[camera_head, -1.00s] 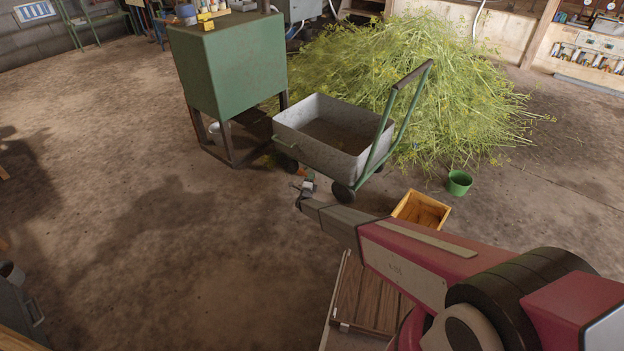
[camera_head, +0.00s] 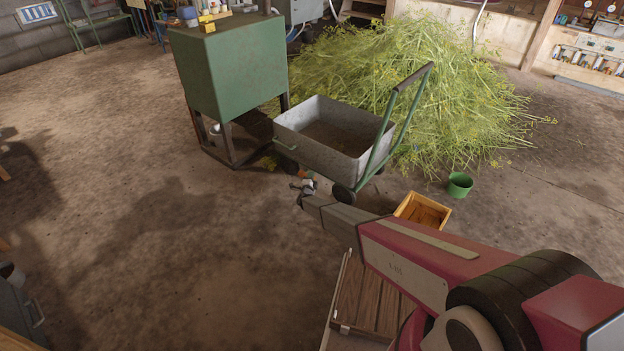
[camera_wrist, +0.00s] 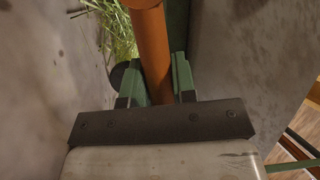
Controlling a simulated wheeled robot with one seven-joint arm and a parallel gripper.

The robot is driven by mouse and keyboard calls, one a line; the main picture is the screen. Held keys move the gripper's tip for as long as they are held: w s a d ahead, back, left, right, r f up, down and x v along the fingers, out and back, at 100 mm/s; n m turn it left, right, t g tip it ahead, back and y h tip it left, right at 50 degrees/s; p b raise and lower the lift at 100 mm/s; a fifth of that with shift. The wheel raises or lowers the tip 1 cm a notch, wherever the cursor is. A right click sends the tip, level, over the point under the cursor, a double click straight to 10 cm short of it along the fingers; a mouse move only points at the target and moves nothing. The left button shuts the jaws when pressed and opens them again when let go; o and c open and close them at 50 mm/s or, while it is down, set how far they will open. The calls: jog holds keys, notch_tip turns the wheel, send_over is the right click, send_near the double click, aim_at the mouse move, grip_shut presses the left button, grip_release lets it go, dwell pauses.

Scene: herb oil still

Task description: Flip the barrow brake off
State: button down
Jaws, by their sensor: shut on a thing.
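The barrow (camera_head: 318,155) is a grey metal tub on black wheels with a green-framed push handle. It stands on the floor at the middle of the head view. My gripper (camera_head: 303,184) is low at the barrow's near side, left of the near wheel. In the wrist view, the green fingers of my gripper (camera_wrist: 158,92) are closed on an orange lever (camera_wrist: 152,50), which looks like the barrow brake.
A green metal cabinet on legs (camera_head: 230,70) stands left of the barrow. A heap of cut herbs (camera_head: 450,90) lies behind it. A wooden crate (camera_head: 423,211) and green bucket (camera_head: 459,186) are on the right. The floor to the left is open.

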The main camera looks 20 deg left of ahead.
jog(key=c, duration=0.9)
grip_release()
jog(key=shift+s, duration=0.1)
jog(key=s, duration=0.7)
jog(key=s+f, duration=0.1)
jog(key=s, duration=0.2)
jog(key=shift+s+d+f, duration=0.1)
jog(key=shift+s+d, duration=0.15)
jog(key=shift+s, duration=0.05)
jog(key=shift+c, duration=0.5)
